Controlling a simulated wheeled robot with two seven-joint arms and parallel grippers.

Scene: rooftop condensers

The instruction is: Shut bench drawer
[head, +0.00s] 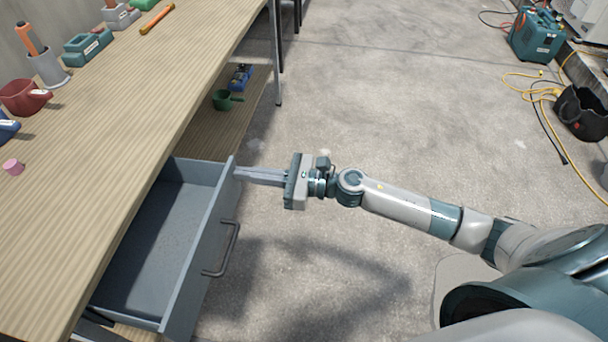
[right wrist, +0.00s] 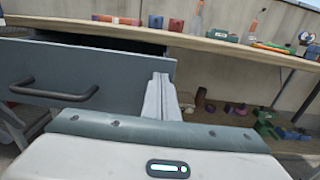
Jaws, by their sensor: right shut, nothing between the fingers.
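The bench drawer (head: 160,235) is grey and stands pulled out from under the wooden bench (head: 120,110); its inside looks empty. Its dark bar handle (head: 222,250) is on the front panel, and it also shows in the right wrist view (right wrist: 55,90). My right gripper (head: 240,174) is shut and empty, with its fingertips at the far end of the drawer's front panel, very close to or touching it. In the right wrist view the closed fingers (right wrist: 161,97) overlap the panel's right end. My left gripper is not in view.
On the bench top are a red pot (head: 22,97), a grey cup (head: 47,70) and a pink piece (head: 13,167). A green scoop (head: 224,100) lies on the lower shelf. A teal machine (head: 537,35) and black bag (head: 582,112) stand far right. The concrete floor between is clear.

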